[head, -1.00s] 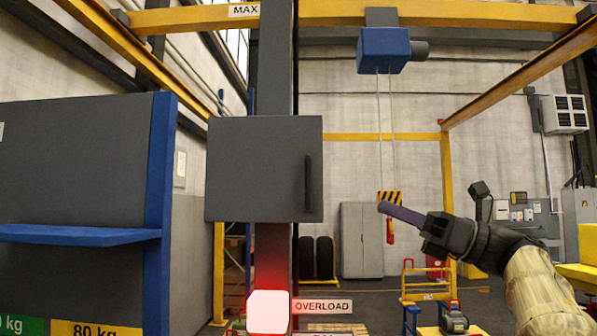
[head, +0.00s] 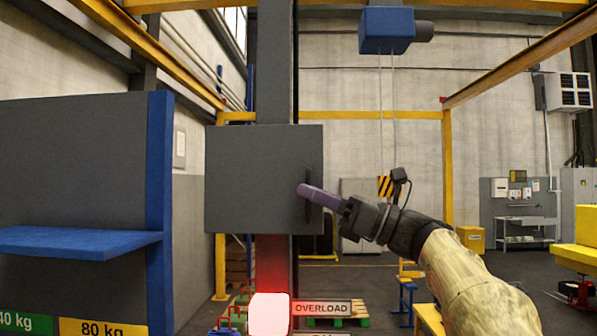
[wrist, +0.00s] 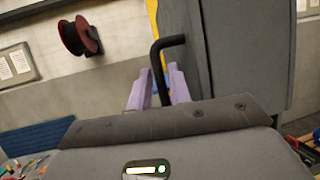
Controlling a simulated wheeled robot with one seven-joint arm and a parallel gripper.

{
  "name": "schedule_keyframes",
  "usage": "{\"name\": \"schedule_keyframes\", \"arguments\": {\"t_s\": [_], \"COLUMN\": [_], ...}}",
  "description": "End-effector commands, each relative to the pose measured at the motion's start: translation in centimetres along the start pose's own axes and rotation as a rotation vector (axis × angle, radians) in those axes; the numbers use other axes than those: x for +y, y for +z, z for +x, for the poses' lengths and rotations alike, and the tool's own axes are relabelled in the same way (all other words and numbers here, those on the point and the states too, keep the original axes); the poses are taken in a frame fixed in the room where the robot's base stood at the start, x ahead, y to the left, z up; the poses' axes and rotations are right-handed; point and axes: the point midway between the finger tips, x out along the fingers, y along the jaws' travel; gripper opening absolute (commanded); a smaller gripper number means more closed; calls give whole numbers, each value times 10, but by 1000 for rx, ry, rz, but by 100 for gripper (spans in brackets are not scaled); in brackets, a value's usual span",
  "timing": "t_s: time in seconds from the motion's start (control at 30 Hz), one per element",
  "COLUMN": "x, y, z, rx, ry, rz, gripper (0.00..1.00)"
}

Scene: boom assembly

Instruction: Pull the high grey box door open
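The high grey box (head: 255,180) is fixed on the dark grey column, and its flat front door looks closed in the head view. A black bar handle (head: 308,175) stands upright near the door's right edge. My gripper (head: 304,190) reaches in from the lower right, and its purple fingers cover part of the handle. In the wrist view the bent black handle (wrist: 163,72) stands between my two purple fingers (wrist: 158,90). The fingers look apart, one on each side, with a narrow gap showing. The grey box also fills the upper right of the wrist view (wrist: 240,50).
A lit red-white overload lamp (head: 269,314) is below the box on the column (head: 275,80). A grey panel with a blue shelf (head: 75,242) stands to the left. A striped hook block (head: 385,187) hangs behind my arm.

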Motion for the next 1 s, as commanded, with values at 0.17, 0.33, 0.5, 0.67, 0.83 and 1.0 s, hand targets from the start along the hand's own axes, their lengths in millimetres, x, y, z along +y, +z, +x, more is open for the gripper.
{"name": "schedule_keyframes", "arguments": {"t_s": [0.17, 0.33, 0.5, 0.67, 0.83, 1.0], "x": [0, 0, 0, 0, 0, 0], "y": [3, 0, -1, 0, 0, 0], "z": [25, 33, 33, 33, 33, 33], "rx": [0, 1, 1, 1, 1, 1], "ry": [1, 0, -1, -1, -1, -2], "rz": [1, 1, 0, 0, 0, -1], "gripper": [20, 20, 20, 6, 0, 0]}}
